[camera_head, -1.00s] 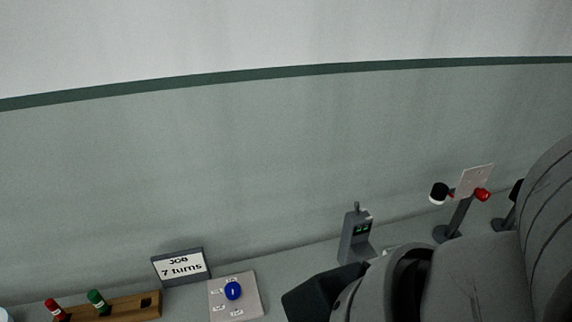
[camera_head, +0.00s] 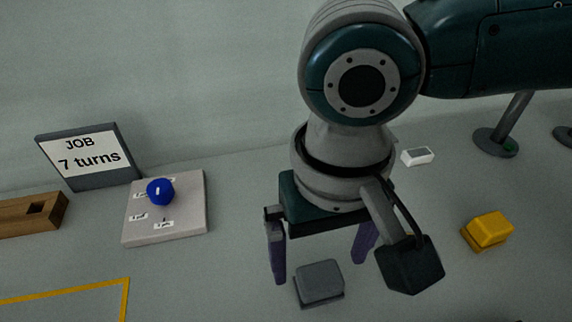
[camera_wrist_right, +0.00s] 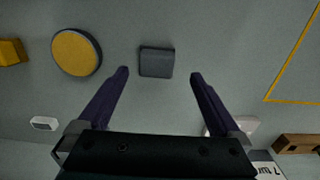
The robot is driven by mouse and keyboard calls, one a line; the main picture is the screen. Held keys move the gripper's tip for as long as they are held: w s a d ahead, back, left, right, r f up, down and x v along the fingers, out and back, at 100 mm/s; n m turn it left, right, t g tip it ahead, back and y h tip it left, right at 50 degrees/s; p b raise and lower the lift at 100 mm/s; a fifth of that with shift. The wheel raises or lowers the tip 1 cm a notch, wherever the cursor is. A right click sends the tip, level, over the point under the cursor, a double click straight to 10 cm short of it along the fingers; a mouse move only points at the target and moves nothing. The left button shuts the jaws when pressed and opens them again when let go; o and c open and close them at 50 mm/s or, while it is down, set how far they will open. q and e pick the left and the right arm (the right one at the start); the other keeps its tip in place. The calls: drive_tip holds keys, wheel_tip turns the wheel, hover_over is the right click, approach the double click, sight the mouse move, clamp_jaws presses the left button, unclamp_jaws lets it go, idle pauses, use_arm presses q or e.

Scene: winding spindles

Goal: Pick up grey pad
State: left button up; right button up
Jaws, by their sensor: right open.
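The grey pad (camera_head: 320,284) is a small dark grey block lying on the grey table, in the lower middle of the head view. It also shows in the right wrist view (camera_wrist_right: 157,62), ahead of and between the fingertips. My right gripper (camera_head: 322,268) is open with its purple fingers pointing down, above and just behind the pad. In the right wrist view the fingers (camera_wrist_right: 160,74) are apart with nothing between them. The pad appears untouched. My left gripper is not in view.
A yellow block (camera_head: 487,231) and a small white box (camera_head: 417,156) lie to the right. A panel with a blue knob (camera_head: 160,191), a "JOB 7 turns" sign (camera_head: 90,156) and a wooden rack (camera_head: 32,214) stand left. A yellow-topped disc (camera_wrist_right: 76,52) shows in the wrist view.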

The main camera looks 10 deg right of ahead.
sight(321, 275)
drive_tip(key=f, duration=0.2)
drive_tip(key=f+b, duration=0.1)
drive_tip(key=f, duration=0.4)
drive_tip(key=shift+w+d, duration=0.2)
drive_tip(key=shift+d, duration=0.05)
drive_tip(key=shift+r, duration=0.1)
drive_tip(key=shift+c, duration=0.4)
drive_tip(key=c, duration=1.2)
